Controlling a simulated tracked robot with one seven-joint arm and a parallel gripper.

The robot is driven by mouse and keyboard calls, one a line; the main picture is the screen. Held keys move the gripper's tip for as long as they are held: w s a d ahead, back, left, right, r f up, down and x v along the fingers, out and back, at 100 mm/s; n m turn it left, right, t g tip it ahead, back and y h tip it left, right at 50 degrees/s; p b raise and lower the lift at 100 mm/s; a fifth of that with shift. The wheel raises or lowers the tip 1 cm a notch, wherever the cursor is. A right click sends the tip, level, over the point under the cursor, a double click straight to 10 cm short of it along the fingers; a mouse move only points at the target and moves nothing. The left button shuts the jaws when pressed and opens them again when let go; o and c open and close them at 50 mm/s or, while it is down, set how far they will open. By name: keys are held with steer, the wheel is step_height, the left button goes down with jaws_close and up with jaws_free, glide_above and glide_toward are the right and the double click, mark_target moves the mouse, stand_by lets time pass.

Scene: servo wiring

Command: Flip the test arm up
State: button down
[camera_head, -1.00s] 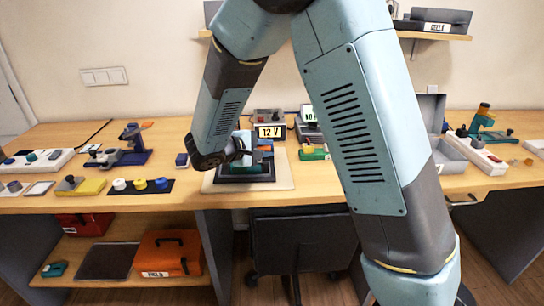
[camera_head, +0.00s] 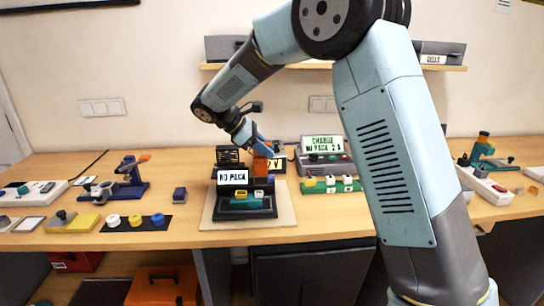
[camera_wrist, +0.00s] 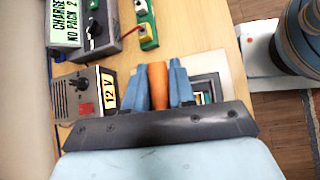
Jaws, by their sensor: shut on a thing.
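My gripper (camera_head: 264,152) is shut on an upright orange piece (camera_wrist: 158,86), whose two sides are pressed by the blue fingers in the wrist view. The orange piece also shows in the head view (camera_head: 262,166), above and behind a dark device (camera_head: 236,214). That device has a lit NO PACK display (camera_head: 233,177) and teal and yellow parts. I cannot tell whether the orange piece is the test arm or joins the device, as my fingers hide part of it.
The device stands on a pale mat (camera_head: 215,236). A 12 V supply (camera_wrist: 82,94) and a charger (camera_head: 325,146) stand behind. A green block (camera_head: 333,186) is right of the mat. A dark blue stand (camera_head: 125,185) and a black strip with knobs (camera_head: 110,226) are to the left.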

steer(key=shift+w+f+g, duration=0.15)
steer(key=shift+w+g, duration=0.15)
steer(key=shift+w+r, duration=0.2)
steer(key=shift+w, duration=0.5)
steer(key=c, duration=1.1)
jaws_free()
steer(key=shift+w+r, duration=0.1)
steer(key=shift+o, duration=0.2)
steer(key=shift+r, duration=0.1)
steer(key=v, duration=1.3)
steer(key=shift+a, duration=0.25)
steer(key=shift+r, duration=0.2)
